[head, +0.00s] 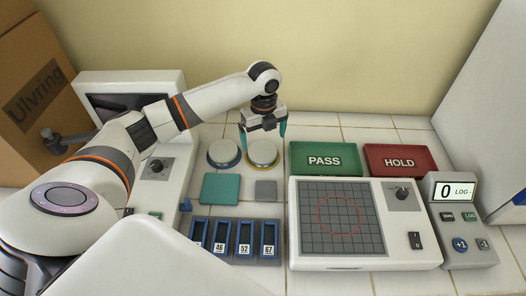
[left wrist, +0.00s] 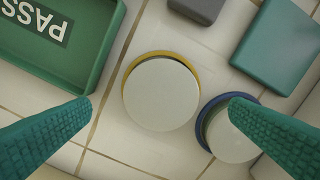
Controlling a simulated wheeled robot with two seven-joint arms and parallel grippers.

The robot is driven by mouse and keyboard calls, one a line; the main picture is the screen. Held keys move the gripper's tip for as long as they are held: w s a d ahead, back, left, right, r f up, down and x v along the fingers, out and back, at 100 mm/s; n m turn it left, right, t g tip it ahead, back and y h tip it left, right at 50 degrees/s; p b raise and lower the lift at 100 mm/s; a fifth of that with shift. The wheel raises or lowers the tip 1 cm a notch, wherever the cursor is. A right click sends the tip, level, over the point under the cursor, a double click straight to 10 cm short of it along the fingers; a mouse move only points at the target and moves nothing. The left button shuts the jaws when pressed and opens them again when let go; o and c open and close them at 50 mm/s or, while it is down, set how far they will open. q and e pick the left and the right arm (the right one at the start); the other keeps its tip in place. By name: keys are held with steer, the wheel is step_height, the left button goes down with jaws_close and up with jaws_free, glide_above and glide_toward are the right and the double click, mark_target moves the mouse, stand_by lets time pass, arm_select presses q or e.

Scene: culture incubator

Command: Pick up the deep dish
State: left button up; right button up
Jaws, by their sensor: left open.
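Two round dishes with pale tops stand side by side on the tiled bench. One has a yellow rim (head: 263,154) and the other a blue rim (head: 223,153); I cannot tell which is deeper. My left gripper (head: 263,140) is open above the yellow-rimmed dish, its teal fingers pointing down. In the left wrist view the yellow-rimmed dish (left wrist: 160,95) lies between and beyond the open fingers (left wrist: 161,103). The blue-rimmed dish (left wrist: 228,135) is partly hidden by the right-hand finger. My right gripper is not in view.
A green PASS tray (head: 325,172) and a red HOLD tray (head: 400,174) lie to the right. A teal block (head: 220,188) and a grey block (head: 266,190) lie in front of the dishes. A gridded device (head: 340,215) and several blue-framed slots (head: 244,238) are nearer.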

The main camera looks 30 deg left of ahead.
mark_target(262, 150)
arm_select(q)
steer(key=shift+w+f, duration=0.15)
steer(key=shift+f, duration=0.5)
steer(key=f, duration=0.1)
steer(key=f+p, duration=0.1)
steer(key=f, duration=0.3)
steer(key=shift+a, duration=0.3)
steer(key=shift+r, duration=0.15)
steer(key=c, duration=1)
